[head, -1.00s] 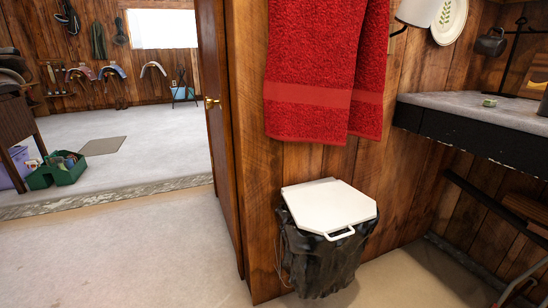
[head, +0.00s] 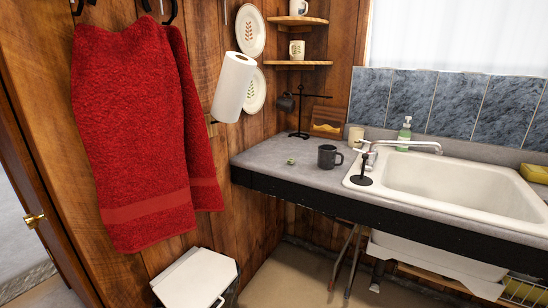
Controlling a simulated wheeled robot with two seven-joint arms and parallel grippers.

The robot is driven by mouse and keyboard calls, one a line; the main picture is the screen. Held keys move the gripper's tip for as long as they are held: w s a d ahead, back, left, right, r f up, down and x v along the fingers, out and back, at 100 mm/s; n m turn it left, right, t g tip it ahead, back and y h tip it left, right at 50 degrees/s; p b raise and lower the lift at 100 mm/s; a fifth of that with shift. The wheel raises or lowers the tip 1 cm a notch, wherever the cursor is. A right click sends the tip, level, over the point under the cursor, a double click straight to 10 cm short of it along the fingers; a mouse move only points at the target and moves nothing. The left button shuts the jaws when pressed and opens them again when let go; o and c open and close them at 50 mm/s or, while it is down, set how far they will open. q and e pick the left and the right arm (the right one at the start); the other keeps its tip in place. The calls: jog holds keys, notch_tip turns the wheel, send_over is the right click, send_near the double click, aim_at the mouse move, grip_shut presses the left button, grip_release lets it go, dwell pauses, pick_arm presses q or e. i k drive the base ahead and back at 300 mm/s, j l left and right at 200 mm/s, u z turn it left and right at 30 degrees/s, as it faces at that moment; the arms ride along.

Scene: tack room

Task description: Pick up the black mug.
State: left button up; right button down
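A black mug (head: 327,157) stands upright on the grey counter (head: 272,159), left of the sink, with its handle to the right. Another dark mug (head: 285,103) hangs on a black metal stand (head: 301,112) at the back left of the counter. Neither of my grippers shows in the head view.
A white sink (head: 455,185) with a faucet fills the counter's right part. A red towel (head: 145,130) and paper towel roll (head: 234,87) hang on the wall. A lidded bin (head: 196,280) stands below.

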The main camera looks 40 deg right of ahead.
aim_at(327, 153)
jog(key=l+z, duration=0.1)
jog(key=z, duration=1.55)
